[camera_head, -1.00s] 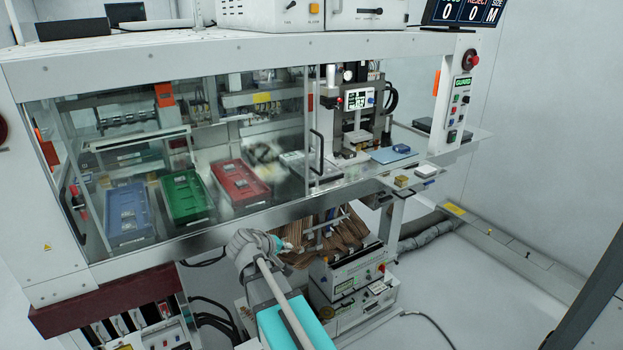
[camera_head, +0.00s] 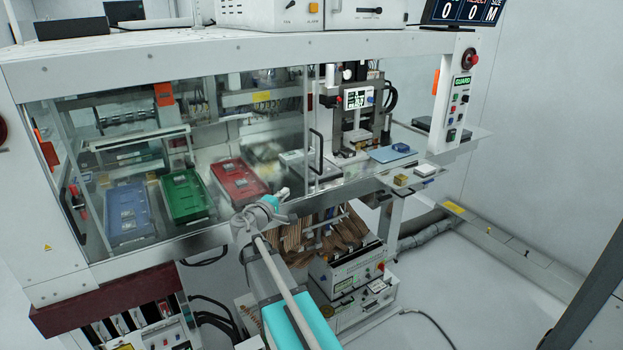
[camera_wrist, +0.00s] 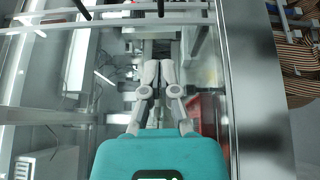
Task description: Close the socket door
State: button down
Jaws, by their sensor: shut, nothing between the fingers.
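A glass front door panel (camera_head: 290,120) with an upright black handle (camera_head: 316,150) stands on the machine's front; I take it to be the socket door. To its right the front is open and the press station with a small lit display (camera_head: 357,99) shows through the gap. My gripper (camera_head: 284,193) is just in front of the machine's lower front rail, below and left of the handle and apart from it. In the wrist view my gripper (camera_wrist: 160,66) has its fingertips together, with nothing between them.
Blue (camera_head: 128,212), green (camera_head: 187,194) and red (camera_head: 238,181) trays lie behind the glass. A control panel (camera_head: 459,105) is at the right. Boxes and cables are below the rail.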

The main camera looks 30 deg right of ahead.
aim_at(300, 179)
jog(key=x, duration=1)
jog(key=shift+s+d, duration=0.3)
jog(key=shift+d, duration=0.65)
jog(key=shift+s+d, duration=0.25)
jog(key=shift+d, duration=0.75)
